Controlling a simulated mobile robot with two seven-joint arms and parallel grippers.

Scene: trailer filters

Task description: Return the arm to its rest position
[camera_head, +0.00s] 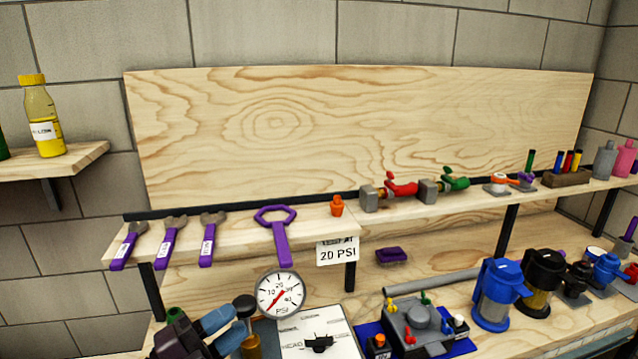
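My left gripper (238,322) is at the bottom left, low in front of the bench. It has a dark body and two blue fingers. The fingers point right and stand apart, with nothing visible between them. Their tips are close to a black-topped amber part (248,330) beside the gauge; I cannot tell whether they touch it. The rest of my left arm is cut off by the lower edge. My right gripper is not in view.
A round PSI gauge (281,294) stands right of the gripper. Purple-handled wrenches (165,242) and a purple ring tool (277,230) lie on the shelf above. Blue (497,295) and black (540,283) filter housings stand at the right. A yellow bottle (43,118) is on the left shelf.

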